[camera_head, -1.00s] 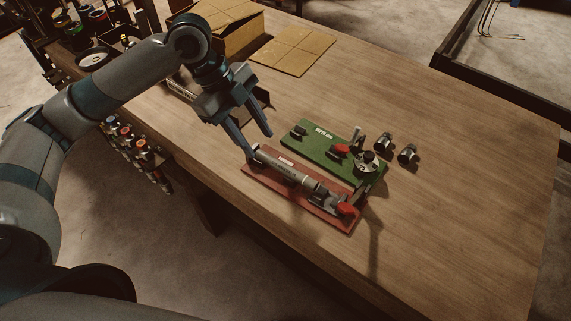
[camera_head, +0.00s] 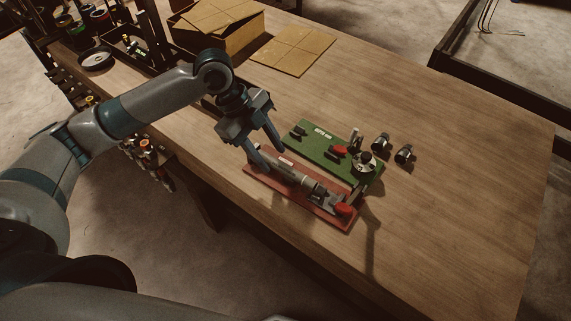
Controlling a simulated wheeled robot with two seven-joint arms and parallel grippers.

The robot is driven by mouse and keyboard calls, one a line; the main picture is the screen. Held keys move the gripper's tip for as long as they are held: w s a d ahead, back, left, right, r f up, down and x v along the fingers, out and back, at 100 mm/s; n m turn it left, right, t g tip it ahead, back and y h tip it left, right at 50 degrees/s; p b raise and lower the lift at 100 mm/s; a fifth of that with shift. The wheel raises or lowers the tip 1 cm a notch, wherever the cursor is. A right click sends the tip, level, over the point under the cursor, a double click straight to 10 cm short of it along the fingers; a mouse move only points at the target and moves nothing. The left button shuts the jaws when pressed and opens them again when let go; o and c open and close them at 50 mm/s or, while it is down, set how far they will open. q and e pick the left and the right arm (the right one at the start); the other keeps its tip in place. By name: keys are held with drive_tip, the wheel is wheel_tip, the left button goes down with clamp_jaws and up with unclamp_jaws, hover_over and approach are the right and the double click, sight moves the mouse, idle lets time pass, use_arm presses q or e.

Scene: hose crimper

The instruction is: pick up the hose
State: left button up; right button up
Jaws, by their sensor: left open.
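A grey cylindrical piece with a small label (camera_head: 298,177) lies along a red board (camera_head: 284,194) on the table. It looks like the hose or its holder; I cannot tell which. My left gripper (camera_head: 272,158) is open, fingers pointing down, at the left end of this cylinder. One finger is in front of the cylinder's left end and the other is on its far side, near the green board. Whether either finger touches it is unclear. The near finger hides the cylinder's left end. My right gripper is not in view.
A green board (camera_head: 314,148) with a red-handled fixture (camera_head: 362,162) lies just behind the red board. Two small dark metal fittings (camera_head: 381,142) (camera_head: 404,154) stand to its right. A cardboard box (camera_head: 232,40) and flat cardboard (camera_head: 293,50) are at the back. The right table side is clear.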

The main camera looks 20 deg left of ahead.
use_arm(q)
drive_tip(key=shift+x, duration=1.05)
drive_tip(key=shift+a, duration=0.1)
clamp_jaws()
